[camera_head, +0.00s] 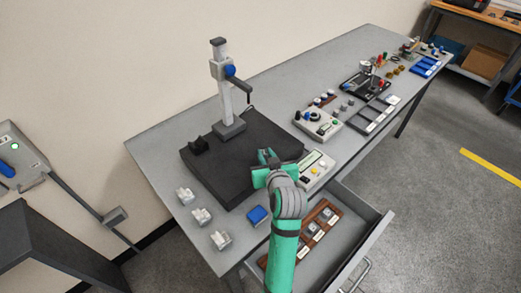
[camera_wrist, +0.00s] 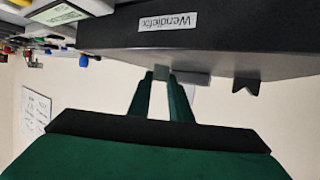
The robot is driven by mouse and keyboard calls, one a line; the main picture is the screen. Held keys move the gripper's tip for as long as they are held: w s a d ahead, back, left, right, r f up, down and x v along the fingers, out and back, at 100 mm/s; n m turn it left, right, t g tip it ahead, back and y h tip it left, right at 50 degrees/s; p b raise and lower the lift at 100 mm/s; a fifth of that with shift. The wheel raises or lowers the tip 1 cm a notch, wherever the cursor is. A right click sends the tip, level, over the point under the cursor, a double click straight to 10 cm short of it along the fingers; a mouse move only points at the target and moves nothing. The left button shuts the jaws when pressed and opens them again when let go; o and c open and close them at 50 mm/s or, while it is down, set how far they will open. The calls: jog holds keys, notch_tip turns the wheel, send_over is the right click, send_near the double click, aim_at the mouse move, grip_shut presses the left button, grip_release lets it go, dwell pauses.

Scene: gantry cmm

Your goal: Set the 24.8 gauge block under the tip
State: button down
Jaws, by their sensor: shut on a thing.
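The measuring stand's column (camera_head: 225,95) rises from the back of a black base plate (camera_head: 225,180) on the bench. A probe head (camera_head: 221,70) with a blue knob sits high on it, and a dark arm reaches right to a thin tip (camera_head: 249,101). My gripper (camera_head: 266,157) is over the plate's right part, below the tip and nearer the camera. In the wrist view my gripper (camera_wrist: 167,82) is shut on a small grey gauge block (camera_wrist: 160,73), partly hidden by the fingers. Its size marking cannot be read. The plate's labelled side (camera_wrist: 130,35) appears upside down there.
An open drawer (camera_head: 375,240) holds a wooden tray (camera_head: 327,212) with labelled blocks. A small black V-shaped piece (camera_head: 199,145) is on the plate's left. A display box (camera_head: 316,171) stands right of the plate.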

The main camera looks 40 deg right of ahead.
aim_at(252, 153)
jog(key=shift+w+a+f, duration=0.1)
jog(key=shift+w+a, duration=0.1)
jog(key=shift+w, duration=1.55)
jog(key=shift+w+a+f, duration=0.1)
jog(key=shift+w+a, duration=0.05)
jog(key=shift+w, duration=1.6)
jog(key=shift+s, duration=0.15)
jog(key=shift+f, duration=0.4)
jog(key=c, duration=1.5)
grip_release()
jog(key=shift+c, duration=0.2)
jog(key=v, duration=1)
jog(key=shift+s+a+r, duration=0.15)
jog(key=shift+s, duration=0.2)
